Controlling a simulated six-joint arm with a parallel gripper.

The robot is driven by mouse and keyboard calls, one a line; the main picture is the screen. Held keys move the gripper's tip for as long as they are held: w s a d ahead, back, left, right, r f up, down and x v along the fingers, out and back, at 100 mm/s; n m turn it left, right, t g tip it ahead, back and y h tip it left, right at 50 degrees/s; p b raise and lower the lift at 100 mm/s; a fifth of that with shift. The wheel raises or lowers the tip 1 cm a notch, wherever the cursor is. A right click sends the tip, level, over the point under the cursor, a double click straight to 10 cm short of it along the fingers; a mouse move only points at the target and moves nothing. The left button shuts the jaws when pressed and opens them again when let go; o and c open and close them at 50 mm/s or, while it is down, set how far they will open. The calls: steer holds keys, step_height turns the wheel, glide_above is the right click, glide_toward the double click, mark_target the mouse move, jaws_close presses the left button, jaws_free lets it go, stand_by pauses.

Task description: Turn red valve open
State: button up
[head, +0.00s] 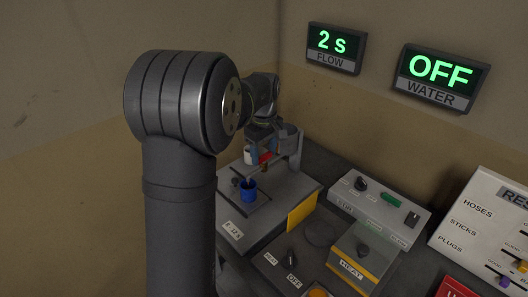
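The red valve (265,157) is a small red part under the end of my arm, above the grey station at the back. My gripper (263,147) is right at it, pointing down, with its finger ends close around or beside the red part. The view is too small to tell whether the fingers touch it or are closed on it. My wrist hides the top of the valve area. A white part (250,156) is just left of the red one. A blue cup (248,189) stands below on the station's dark plate. The WATER display (437,70) reads OFF.
The FLOW display (332,41) reads 2 s. The grey station (237,214) has a yellow side panel (302,213) and an upright post at right. A control box with a knob (361,184), a HEAT box (358,249) and a RESET-like board (480,230) stand to the right.

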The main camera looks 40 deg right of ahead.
steer(key=o, duration=0.4)
steer(key=shift+c, duration=0.2)
step_height(320, 180, up, 4)
steer(key=shift+r, duration=0.2)
steer(key=s+d+r, duration=0.1)
steer(key=s+r, duration=0.5)
steer(key=s, duration=0.5)
steer(key=shift+s+r, duration=0.3)
steer(key=shift+r, duration=0.05)
glide_above(264, 155)
steer(key=s, duration=0.1)
step_height(264, 155, down, 6)
steer(key=shift+f, duration=0.25)
steer(key=f, duration=0.1)
steer(key=w+f, duration=0.1)
steer(key=f, duration=0.1)
steer(key=shift+f, duration=0.85)
